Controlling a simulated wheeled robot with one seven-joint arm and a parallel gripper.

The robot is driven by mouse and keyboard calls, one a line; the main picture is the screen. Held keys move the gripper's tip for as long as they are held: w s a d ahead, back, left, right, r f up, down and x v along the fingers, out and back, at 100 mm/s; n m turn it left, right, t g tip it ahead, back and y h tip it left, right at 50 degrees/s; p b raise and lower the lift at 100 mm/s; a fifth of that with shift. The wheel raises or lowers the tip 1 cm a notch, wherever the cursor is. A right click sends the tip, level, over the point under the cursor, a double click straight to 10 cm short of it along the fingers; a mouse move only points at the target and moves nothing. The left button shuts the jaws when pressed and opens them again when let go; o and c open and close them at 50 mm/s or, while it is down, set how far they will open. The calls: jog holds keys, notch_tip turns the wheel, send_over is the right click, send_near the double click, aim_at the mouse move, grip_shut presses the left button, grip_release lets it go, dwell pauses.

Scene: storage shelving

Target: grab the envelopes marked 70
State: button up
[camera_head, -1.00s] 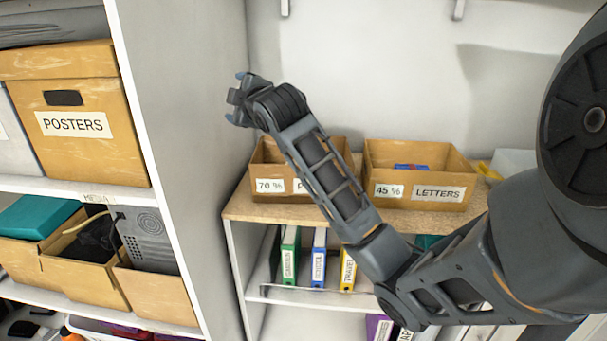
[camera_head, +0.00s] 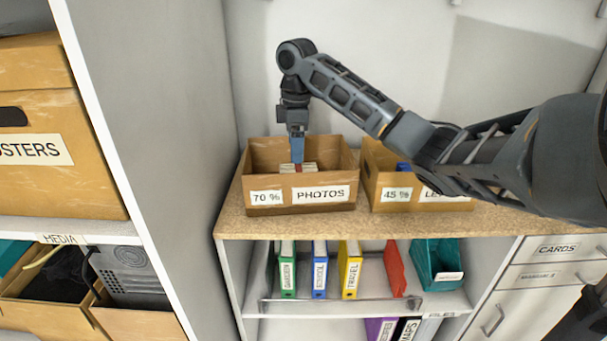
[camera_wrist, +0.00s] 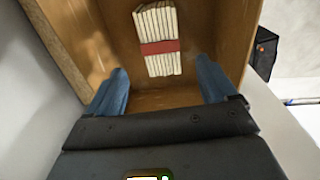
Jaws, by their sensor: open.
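A brown box (camera_head: 262,209) labelled "70 %" and "PHOTOS" stands on the wooden shelf top. Inside it lies a bundle of cream envelopes with a red band (camera_head: 308,167); the bundle (camera_wrist: 159,63) also shows in the wrist view, lying on the box floor. My gripper (camera_head: 298,160) points down into the box from above. In the wrist view its two blue fingers (camera_wrist: 160,84) are spread wide, with the bundle ahead between them, apart from both. The gripper is open and empty. The box's front wall hides the lower part of the bundle in the head view.
A second box (camera_head: 397,206) labelled "45 %" and "LETTERS" stands just right, partly behind my arm. A tall grey panel (camera_head: 150,90) rises on the left. Binders (camera_head: 319,268) stand on the shelf below. Bare shelf top (camera_head: 350,226) lies in front of the boxes.

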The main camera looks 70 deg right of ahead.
aim_at(298, 167)
jog(key=shift+s+d+f+g, duration=0.1)
jog(key=shift+s+g, duration=0.2)
jog(key=shift+s, duration=0.2)
jog(key=shift+s+f, duration=0.1)
jog(key=shift+f, duration=0.3)
jog(key=shift+w+d+f, duration=0.1)
jog(key=shift+w+f, duration=0.05)
jog(key=shift+f, duration=1.55)
jog(key=shift+w+f, duration=0.15)
jog(key=shift+f, duration=1.55)
jog(key=c, duration=1.1)
jog(key=shift+r, duration=0.15)
